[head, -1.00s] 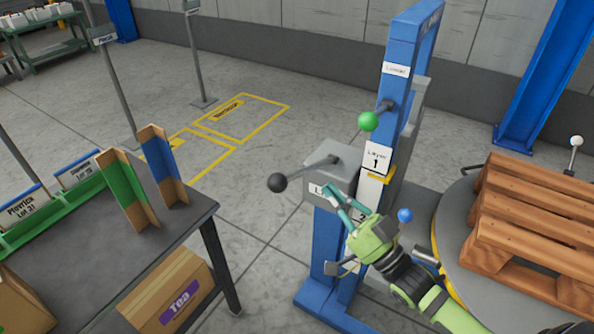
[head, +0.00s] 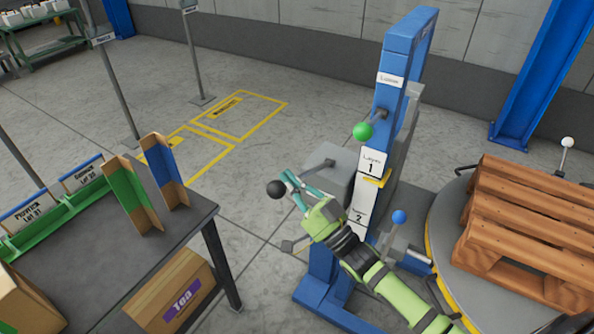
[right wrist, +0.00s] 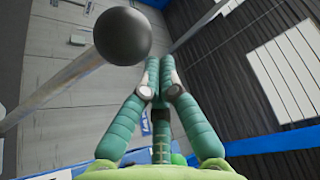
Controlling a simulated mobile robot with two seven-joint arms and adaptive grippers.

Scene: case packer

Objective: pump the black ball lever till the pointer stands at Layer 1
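The black ball lever (head: 276,190) sticks out to the left from the grey box on the blue post. Its ball also shows large in the right wrist view (right wrist: 135,36). My right gripper (head: 290,182) has its fingertips together, close to the right of the ball; I cannot tell whether they touch it. In the right wrist view the closed fingertips (right wrist: 158,66) hold nothing between them. The yellow pointer (head: 376,181) stands at the lower edge of the Layer 1 label (head: 371,162), above the Layer 2 label (head: 357,215). My left gripper is out of view.
A green ball lever (head: 363,131) sits higher on the blue post (head: 397,62). A blue ball knob (head: 399,217) is beside my right arm. A wooden pallet (head: 530,215) lies on the round turntable at right. A dark table (head: 110,235) stands at left, with floor between.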

